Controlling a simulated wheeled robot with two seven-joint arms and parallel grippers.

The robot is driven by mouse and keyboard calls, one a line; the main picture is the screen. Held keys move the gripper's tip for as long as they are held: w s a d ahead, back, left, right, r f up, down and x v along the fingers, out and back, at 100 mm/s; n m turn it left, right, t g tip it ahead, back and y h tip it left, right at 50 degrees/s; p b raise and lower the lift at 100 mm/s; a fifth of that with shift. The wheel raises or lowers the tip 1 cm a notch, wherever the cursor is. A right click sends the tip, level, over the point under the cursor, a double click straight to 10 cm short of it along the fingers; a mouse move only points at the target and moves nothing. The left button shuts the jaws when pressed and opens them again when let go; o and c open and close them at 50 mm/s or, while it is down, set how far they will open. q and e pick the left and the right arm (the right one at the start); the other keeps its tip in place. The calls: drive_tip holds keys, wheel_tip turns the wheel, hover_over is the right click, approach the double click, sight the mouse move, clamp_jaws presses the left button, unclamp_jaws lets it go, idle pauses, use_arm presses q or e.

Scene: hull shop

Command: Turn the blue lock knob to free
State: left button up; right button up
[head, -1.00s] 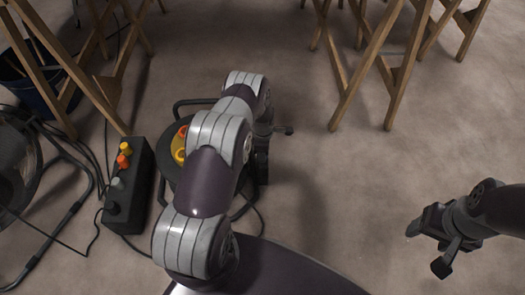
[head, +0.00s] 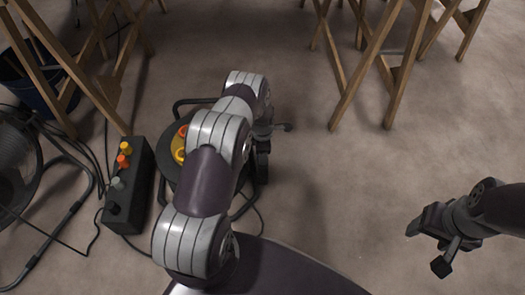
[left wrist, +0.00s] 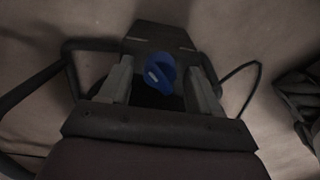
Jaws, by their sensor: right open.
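The blue lock knob (left wrist: 161,70) shows in the left wrist view, with a short pale mark on its left part. It sits on a dark fitting and looks tilted in the picture. My left gripper (left wrist: 158,62) is open, with one grey finger on each side of the knob. A gap shows on both sides, and I cannot tell how deep the fingers reach. In the head view my left arm hides the knob. My right gripper (head: 426,247) is open and empty above bare floor at the right.
A dark cable reel (head: 178,172) with yellow and orange sockets stands partly under my left arm. A black control box (head: 129,185) with coloured buttons is left of it. A fan (head: 18,165) stands at far left. Wooden trestles (head: 395,60) stand at the back. Floor at centre right is clear.

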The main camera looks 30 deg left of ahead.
use_arm(q)
wheel_tip(320, 180, up, 13)
drive_tip(key=p, duration=0.7)
drive_tip(key=shift+f, duration=0.15)
